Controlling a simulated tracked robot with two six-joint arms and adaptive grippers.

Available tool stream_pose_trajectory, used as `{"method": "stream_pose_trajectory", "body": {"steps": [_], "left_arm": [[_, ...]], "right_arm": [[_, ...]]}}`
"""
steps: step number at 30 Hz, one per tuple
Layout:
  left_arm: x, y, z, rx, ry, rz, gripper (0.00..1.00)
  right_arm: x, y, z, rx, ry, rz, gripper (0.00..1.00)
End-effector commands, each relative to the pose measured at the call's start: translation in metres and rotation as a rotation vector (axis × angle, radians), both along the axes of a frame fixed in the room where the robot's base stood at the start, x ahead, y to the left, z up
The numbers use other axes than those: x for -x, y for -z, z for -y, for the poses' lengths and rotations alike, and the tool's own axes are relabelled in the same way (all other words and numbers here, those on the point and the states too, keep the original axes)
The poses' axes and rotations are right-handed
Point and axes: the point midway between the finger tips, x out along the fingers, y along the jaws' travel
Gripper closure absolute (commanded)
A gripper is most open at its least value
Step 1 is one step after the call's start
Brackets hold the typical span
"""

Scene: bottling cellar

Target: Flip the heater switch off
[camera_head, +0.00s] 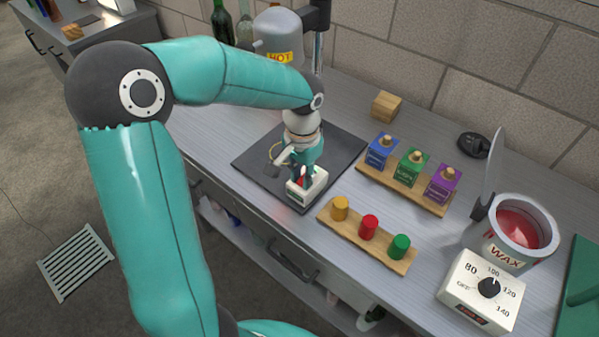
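A small white box (312,190) with a red part on top, apparently the switch, sits at the front edge of a dark mat (258,163). My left gripper (299,174) points down right over this box, at or very near the red part. It hides much of the top of the box, so which way the switch lies is unclear. The fingers are too small and overlapped to tell whether they are open or shut, or whether they touch the switch. My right gripper is out of view.
A grey vessel marked HOT (281,40) stands behind my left arm. To the right are a wooden rack of coloured bottles (432,203), a board with coloured stoppers (340,229), a wax pot (503,255) and a white dial box (473,301). A wooden block (386,105) stands near the wall.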

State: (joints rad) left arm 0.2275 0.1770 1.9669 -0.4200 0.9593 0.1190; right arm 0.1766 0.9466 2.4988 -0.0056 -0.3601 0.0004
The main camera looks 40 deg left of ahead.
Motion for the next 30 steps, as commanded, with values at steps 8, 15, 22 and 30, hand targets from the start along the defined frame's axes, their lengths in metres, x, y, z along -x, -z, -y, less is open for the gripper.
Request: {"method": "stream_pose_trajectory", "body": {"steps": [8,15,22,30], "left_arm": [[-0.002,-0.003,0.0,0.003,0.001,-0.026,1.0],[-0.006,-0.007,-0.001,0.019,0.001,-0.18,1.0],[-0.008,-0.003,-0.001,0.028,0.0,-0.255,1.0],[-0.007,-0.002,-0.001,0.027,-0.001,-0.256,0.76]], "right_arm": [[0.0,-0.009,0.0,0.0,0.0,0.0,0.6],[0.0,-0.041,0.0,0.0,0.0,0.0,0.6],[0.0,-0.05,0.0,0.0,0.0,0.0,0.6],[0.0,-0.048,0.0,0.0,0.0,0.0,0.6]]}}
